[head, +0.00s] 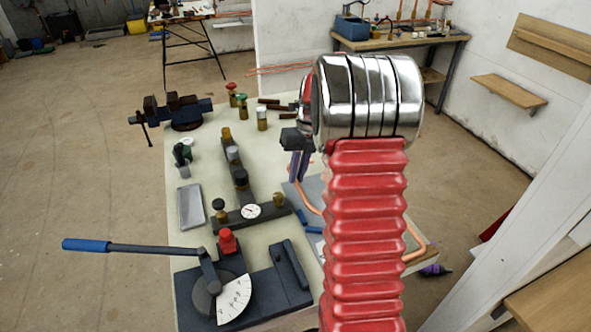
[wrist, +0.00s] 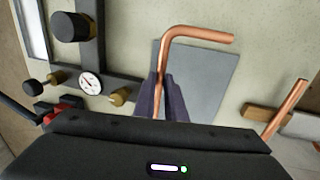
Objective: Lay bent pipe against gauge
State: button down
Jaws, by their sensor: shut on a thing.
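My gripper (head: 298,168) is shut on a bent copper pipe (head: 308,199) over the right part of the bench. In the wrist view the purple-grey fingers (wrist: 163,98) close around one leg of the pipe (wrist: 203,34); its other leg bends off to the right. A flat grey plate (wrist: 207,85) lies behind and below the pipe; I cannot tell whether they touch. A round white dial gauge (head: 251,211) sits on the dark bar left of my gripper and also shows in the wrist view (wrist: 90,83). My red arm hides part of the bench.
A pipe bender with a blue-handled lever (head: 85,245) stands at the bench's front left. A vise (head: 185,110) is at the back left corner. Several valves stand near the back edge. Another copper pipe (wrist: 288,108) rises at the right. A grey tray (head: 191,207) lies left.

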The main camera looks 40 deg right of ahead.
jog(key=shift+f, duration=0.55)
jog(key=shift+h, duration=0.7)
jog(key=shift+w+a+r, duration=0.1)
jog(key=shift+a, duration=0.05)
jog(key=shift+f+g, duration=0.3)
jog(key=shift+f, duration=1.1)
dwell(1.9)
jog(key=c, duration=1.7)
grip_release()
